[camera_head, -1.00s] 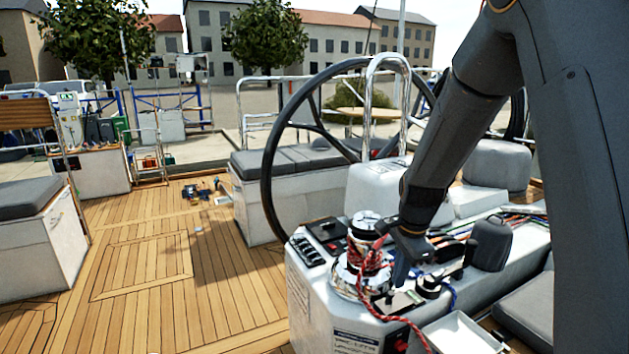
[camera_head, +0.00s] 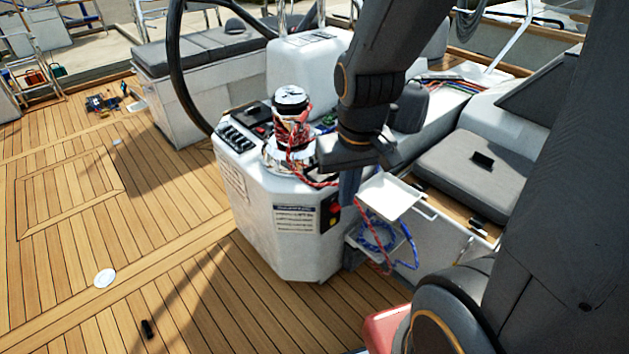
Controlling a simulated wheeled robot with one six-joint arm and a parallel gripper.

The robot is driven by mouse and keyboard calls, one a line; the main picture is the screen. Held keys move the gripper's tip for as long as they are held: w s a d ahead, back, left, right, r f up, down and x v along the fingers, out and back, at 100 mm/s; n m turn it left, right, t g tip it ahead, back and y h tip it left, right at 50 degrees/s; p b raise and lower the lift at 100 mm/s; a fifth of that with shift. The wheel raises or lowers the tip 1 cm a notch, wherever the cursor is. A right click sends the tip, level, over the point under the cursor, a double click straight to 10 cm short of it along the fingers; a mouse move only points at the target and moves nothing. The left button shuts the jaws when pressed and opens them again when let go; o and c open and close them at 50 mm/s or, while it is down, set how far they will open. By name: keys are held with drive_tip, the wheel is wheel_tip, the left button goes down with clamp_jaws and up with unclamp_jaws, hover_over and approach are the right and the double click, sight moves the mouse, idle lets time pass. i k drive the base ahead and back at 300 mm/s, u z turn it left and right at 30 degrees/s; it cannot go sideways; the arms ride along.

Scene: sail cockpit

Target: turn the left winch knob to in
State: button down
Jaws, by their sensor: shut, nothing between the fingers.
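The chrome and black winch (camera_head: 290,125), wrapped in red rope, stands on top of the white console (camera_head: 260,215). I cannot make out the winch knob for certain; my wrist and gripper cover the console top to the right of the winch. My gripper (camera_head: 349,198) points down at the console's right front corner, right of the winch. Its fingers are shut and empty. Whether they touch the console or the tray beside it cannot be told.
A white tray (camera_head: 390,197) sticks out right of the console, with coiled blue rope (camera_head: 376,238) below. A red and yellow switch panel (camera_head: 332,211) is on the console front. The steering wheel (camera_head: 180,80) stands behind. The wooden deck at left is mostly clear.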

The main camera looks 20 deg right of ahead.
sight(334, 207)
drive_tip(key=u, duration=2.25)
drive_tip(key=i, duration=0.7)
drive_tip(key=z, duration=2.15)
